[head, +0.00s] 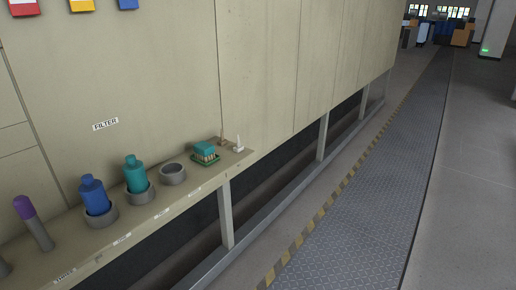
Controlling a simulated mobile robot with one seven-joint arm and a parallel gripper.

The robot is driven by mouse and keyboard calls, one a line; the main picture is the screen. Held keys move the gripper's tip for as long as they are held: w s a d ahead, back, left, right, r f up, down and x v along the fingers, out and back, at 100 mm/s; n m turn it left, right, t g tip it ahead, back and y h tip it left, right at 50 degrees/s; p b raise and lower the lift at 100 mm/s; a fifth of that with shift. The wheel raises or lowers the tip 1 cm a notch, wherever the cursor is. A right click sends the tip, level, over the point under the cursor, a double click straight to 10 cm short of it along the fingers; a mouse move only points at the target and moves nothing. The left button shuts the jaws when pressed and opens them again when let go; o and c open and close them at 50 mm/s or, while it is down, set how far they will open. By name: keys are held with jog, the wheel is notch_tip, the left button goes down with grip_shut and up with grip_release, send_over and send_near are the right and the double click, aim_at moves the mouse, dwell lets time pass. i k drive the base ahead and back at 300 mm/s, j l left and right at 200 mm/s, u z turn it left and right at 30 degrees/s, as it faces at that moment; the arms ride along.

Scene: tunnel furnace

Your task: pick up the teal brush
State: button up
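A teal block with pale bristles under it, which looks like the teal brush (204,147), sits near the right end of a narrow shelf (150,209) along the beige wall. It rests on a small dark green tray (207,162), bristles down. My gripper is not in the head view, so its place relative to the brush does not show.
On the shelf, left of the brush, are an empty grey ring (173,178), a teal bottle (135,175), a blue bottle (94,196) and a purple-topped cylinder (34,220). A small white item (239,145) stands right of it. The walkway (385,190) is clear.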

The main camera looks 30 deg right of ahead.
aim_at(204, 152)
jog(key=z, duration=0.4)
jog(key=u, duration=1.45)
jog(key=z, duration=1.45)
jog(key=i, duration=0.65)
jog(key=i+l+u, duration=0.1)
jog(key=i, duration=0.55)
